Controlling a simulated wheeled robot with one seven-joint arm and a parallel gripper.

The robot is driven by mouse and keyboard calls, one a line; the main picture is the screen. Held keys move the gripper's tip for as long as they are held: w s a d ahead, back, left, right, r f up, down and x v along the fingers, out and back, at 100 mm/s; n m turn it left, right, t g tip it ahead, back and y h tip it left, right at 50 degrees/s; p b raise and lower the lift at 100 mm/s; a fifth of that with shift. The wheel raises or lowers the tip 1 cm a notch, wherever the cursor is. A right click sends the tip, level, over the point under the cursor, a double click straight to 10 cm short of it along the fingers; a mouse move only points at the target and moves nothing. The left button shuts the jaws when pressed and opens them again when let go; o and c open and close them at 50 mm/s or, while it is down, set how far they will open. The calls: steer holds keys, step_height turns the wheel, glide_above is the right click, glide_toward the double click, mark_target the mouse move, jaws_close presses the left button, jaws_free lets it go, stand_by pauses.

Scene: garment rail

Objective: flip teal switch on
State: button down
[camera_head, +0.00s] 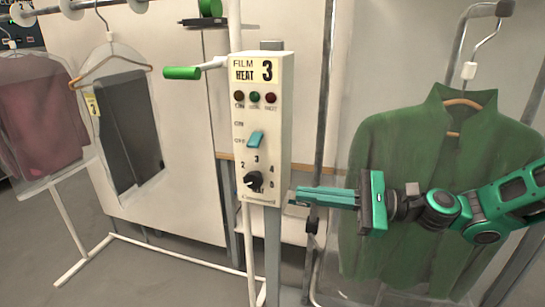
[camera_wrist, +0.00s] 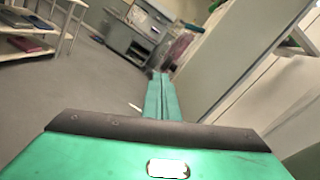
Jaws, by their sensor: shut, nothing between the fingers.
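The teal switch (camera_head: 255,139) is a small lever on the front of a cream control box (camera_head: 285,120) marked "FILM HEAT 3". ON and OFF labels stand left of the lever, ON above OFF. The lever looks tilted; I cannot tell for sure which position it is in. My gripper (camera_head: 291,197) is shut and empty, to the right of the box's lower edge, below and right of the switch, pointing left. In the wrist view my shut fingers (camera_wrist: 161,98) show, but I do not make out the switch there.
A black dial (camera_head: 254,181) sits below the switch, and several small lamps above it. A green-handled lever (camera_head: 182,73) sticks out left of the box. A green jacket (camera_head: 415,190) hangs on the right behind my arm. Bagged garments (camera_head: 130,120) hang on the left.

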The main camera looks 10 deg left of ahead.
mark_target(269, 156)
steer(key=r, duration=0.1)
steer(key=r+m+y, duration=0.1)
steer(key=r, duration=0.1)
steer(key=w+r+y, duration=0.1)
steer(key=r, duration=0.1)
steer(key=shift+d+r+m, duration=0.2)
steer(key=shift+d+m, duration=0.1)
steer(key=shift+m, duration=0.1)
steer(key=x, duration=1)
